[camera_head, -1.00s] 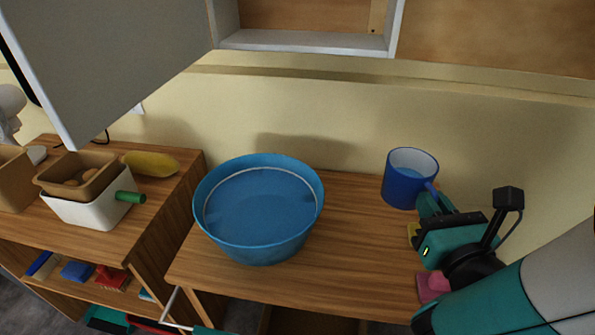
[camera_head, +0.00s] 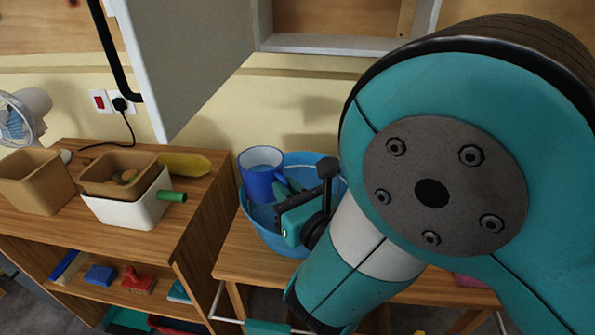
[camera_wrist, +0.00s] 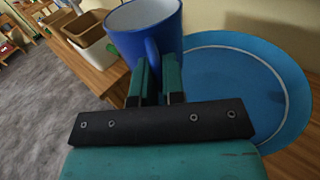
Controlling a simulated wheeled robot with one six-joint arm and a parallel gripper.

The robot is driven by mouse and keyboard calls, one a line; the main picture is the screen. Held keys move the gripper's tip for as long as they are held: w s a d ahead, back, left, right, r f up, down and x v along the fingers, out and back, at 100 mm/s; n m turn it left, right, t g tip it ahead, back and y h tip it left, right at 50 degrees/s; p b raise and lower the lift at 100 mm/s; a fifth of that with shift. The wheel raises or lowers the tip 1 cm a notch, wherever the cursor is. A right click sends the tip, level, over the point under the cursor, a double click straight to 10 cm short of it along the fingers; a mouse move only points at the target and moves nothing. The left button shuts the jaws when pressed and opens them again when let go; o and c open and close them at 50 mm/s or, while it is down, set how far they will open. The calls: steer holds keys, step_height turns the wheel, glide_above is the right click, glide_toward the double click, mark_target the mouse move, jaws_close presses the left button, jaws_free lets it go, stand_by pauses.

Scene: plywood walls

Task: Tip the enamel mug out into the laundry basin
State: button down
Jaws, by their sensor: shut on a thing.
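The blue enamel mug (camera_head: 261,172) is held upright, with a pale inside and rim. In the head view it overlaps the left part of the blue laundry basin (camera_head: 252,226). In the wrist view the mug (camera_wrist: 146,30) is just past my fingers, with the basin (camera_wrist: 285,85) beside it on the right. My gripper (camera_head: 288,190) is shut on the mug at its handle; the fingers also show in the wrist view (camera_wrist: 158,80). The mug's contents are not visible in the wrist view. My arm hides the basin's right side in the head view.
A wooden table (camera_head: 234,262) bears the basin. To the left, a shelf unit (camera_head: 195,215) holds a white container (camera_head: 118,212), brown boxes (camera_head: 38,180) and a yellow object (camera_head: 186,163). An open cabinet door (camera_head: 185,60) hangs above. A fan (camera_head: 22,115) stands far left.

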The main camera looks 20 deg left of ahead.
mark_target(258, 201)
steer(key=a+f, duration=0.1)
steer(key=s+a+f+m+t+h, duration=0.1)
steer(key=s+a+f+t, duration=0.1)
steer(key=a, duration=0.1)
steer(key=shift+s+f+m+h, duration=0.15)
steer(key=shift+f+m+h, duration=0.15)
steer(key=shift+f+h, duration=0.1)
steer(key=shift+d, duration=0.1)
